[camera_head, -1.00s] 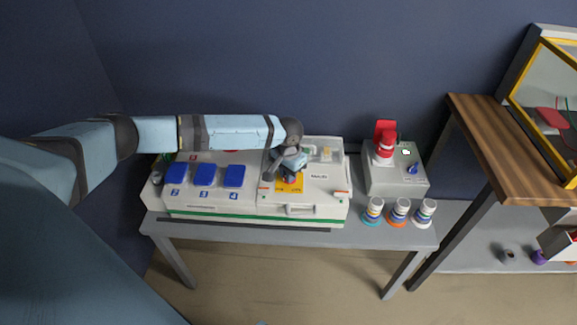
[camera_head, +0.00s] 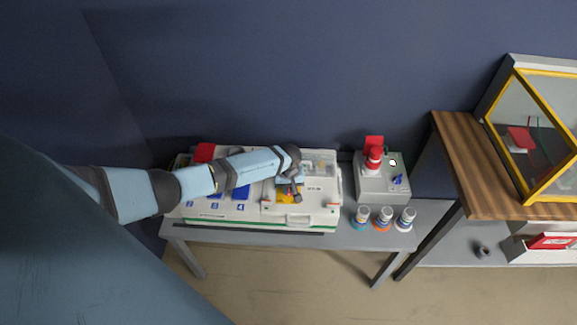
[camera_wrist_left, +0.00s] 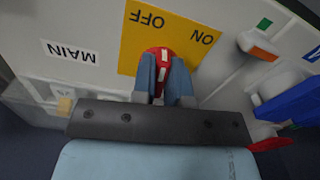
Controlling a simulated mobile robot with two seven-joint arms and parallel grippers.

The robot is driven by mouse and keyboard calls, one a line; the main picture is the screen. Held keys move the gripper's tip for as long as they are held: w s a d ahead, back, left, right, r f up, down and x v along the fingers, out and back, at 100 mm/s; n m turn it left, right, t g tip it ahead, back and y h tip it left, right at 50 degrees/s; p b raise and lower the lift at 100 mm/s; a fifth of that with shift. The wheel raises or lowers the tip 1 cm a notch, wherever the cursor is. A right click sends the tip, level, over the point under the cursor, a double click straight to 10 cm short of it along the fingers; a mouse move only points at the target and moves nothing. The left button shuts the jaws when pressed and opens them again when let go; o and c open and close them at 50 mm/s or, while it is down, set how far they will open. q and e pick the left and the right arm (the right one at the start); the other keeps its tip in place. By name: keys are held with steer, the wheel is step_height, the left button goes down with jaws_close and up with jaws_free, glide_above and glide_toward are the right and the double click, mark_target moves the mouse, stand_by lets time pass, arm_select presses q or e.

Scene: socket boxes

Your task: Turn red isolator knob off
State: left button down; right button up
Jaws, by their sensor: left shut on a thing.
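The red isolator knob (camera_wrist_left: 161,55), with white marks on it, sits on a yellow plate (camera_wrist_left: 191,25) printed OFF and ON. A MAIN label (camera_wrist_left: 70,52) is beside the plate on the white box. My left gripper (camera_wrist_left: 165,80) is shut on the knob, with one finger on each side. In the head view my left gripper (camera_head: 294,194) is over the yellow plate (camera_head: 283,194) on the right part of the white socket box (camera_head: 314,203), and it hides the knob there. My right gripper is not in view.
Blue socket covers (camera_head: 241,193) and a raised red cover (camera_head: 204,152) are left of my gripper. A grey box (camera_head: 376,184) with a red plug (camera_head: 373,159) stands to the right, with several striped plugs (camera_head: 383,219) before it. A wooden-top table (camera_head: 465,175) is further right.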

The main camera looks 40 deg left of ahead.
arm_select(q)
steer(key=n+p, duration=0.4)
steer(key=n, duration=0.1)
steer(key=shift+d+r, duration=0.1)
steer(key=shift+w+n+p, duration=0.1)
steer(key=shift+n+p, duration=0.45)
steer(key=shift+n, duration=0.55)
steer(key=c, duration=1.1)
jaws_free()
steer(key=shift+c, duration=0.2)
step_height(320, 180, up, 14)
steer(key=p, duration=0.2)
steer(key=shift+f, duration=0.2)
